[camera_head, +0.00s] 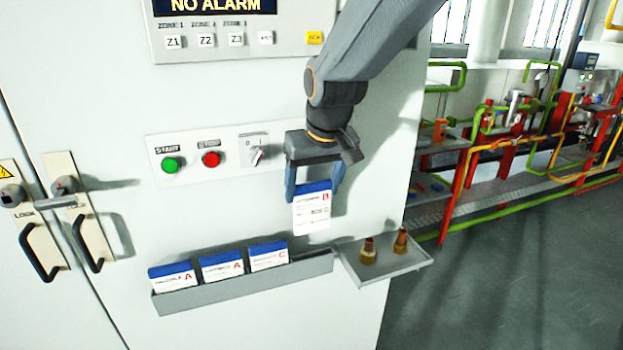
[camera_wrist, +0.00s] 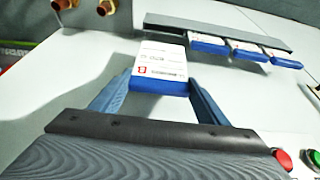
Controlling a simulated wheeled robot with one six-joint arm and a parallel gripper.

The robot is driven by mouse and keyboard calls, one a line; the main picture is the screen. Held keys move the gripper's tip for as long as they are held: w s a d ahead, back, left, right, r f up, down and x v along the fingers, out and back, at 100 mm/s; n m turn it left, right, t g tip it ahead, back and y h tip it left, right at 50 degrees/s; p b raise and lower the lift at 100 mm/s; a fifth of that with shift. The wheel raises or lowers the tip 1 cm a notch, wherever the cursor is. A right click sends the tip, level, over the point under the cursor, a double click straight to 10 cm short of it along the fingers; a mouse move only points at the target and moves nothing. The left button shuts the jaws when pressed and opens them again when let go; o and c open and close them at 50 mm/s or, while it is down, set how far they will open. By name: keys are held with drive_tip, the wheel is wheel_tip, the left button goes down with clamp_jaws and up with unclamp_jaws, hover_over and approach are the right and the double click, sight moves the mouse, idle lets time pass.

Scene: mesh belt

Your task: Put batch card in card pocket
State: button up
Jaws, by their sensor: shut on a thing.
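My gripper (camera_head: 314,192) is shut on a white batch card (camera_head: 311,211) with a blue top band and a red letter B. The card hangs upright between the two blue fingers, in front of the cabinet. In the wrist view the card (camera_wrist: 161,62) is held at its blue edge. The grey card pocket (camera_head: 225,296) is a long trough on the cabinet front, below and to the left of my gripper. Three similar cards stand in it, marked A (camera_head: 173,275), A (camera_head: 222,267) and C (camera_head: 269,256). The right end of the pocket is empty. The held card is above the pocket and apart from it.
A small grey shelf (camera_head: 412,262) with two brown-and-brass fittings stands right of the pocket. A panel with a green button (camera_head: 170,164), a red button (camera_head: 211,159) and a switch (camera_head: 256,155) is left of my gripper. Door handles (camera_head: 88,245) stick out at far left.

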sight(313, 210)
drive_tip(key=shift+w, duration=0.1)
drive_tip(key=shift+s+r+p, duration=0.1)
drive_tip(key=shift+s+p, duration=0.1)
drive_tip(key=shift+p, duration=0.1)
drive_tip(key=shift+f+b, duration=1.65)
drive_tip(key=shift+f, duration=1.35)
drive_tip(key=shift+f+b, duration=1.35)
drive_tip(key=shift+f, duration=2.4)
drive_tip(key=o, duration=1.1)
